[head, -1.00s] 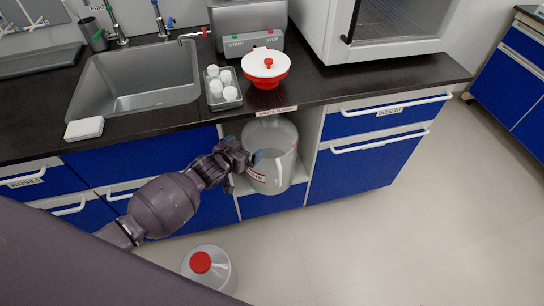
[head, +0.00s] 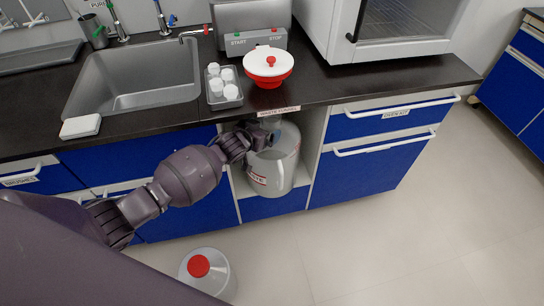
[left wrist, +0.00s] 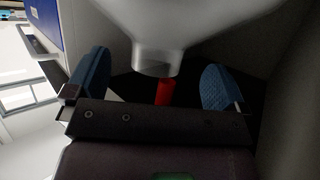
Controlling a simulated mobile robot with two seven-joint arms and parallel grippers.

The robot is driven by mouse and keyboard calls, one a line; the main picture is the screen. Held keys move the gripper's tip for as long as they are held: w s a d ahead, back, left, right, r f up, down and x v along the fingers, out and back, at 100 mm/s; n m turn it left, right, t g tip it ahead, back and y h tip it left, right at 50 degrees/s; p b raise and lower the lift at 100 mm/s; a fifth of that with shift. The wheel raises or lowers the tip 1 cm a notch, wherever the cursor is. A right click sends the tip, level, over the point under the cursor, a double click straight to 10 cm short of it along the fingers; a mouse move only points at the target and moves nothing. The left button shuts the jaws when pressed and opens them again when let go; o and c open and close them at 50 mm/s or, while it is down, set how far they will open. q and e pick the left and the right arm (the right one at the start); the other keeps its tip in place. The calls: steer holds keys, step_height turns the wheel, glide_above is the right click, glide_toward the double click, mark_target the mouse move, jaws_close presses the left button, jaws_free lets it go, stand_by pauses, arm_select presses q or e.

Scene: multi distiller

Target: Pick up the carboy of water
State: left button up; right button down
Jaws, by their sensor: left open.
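A translucent carboy (head: 277,165) with a red "WASTE" label stands upright in an open bay under the counter. My left gripper (head: 262,137) is at its neck, open. In the left wrist view, the neck of this carboy (left wrist: 158,58) lies between the blue fingertips of the left gripper (left wrist: 155,88), with visible space on both sides. Another carboy (head: 222,268) with a red cap (head: 199,266) stands on the floor; I cannot tell what liquid either holds. My right gripper is not in view.
A red tube-like piece (left wrist: 163,92) shows by the neck in the wrist view. A red and white funnel (head: 268,66) sits on the counter above, beside a tray of white-capped bottles (head: 223,104). Blue cabinets (head: 370,165) flank the bay. The floor at right is clear.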

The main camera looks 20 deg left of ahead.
mark_target(266, 125)
arm_select(q)
steer(key=x, duration=0.3)
steer(key=shift+w+d+r+b, duration=0.1)
steer(key=shift+w+r+b, duration=0.2)
steer(key=shift+b, duration=0.05)
steer(key=shift+w+d+f, duration=0.1)
steer(key=shift+w+f, duration=0.05)
steer(key=shift+w, duration=0.3)
steer(key=shift+s, duration=0.1)
steer(key=c, duration=0.7)
steer(key=shift+s+f, duration=0.1)
steer(key=c, duration=1)
steer(key=shift+r, duration=0.4)
jaws_close()
steer(key=shift+f, duration=0.15)
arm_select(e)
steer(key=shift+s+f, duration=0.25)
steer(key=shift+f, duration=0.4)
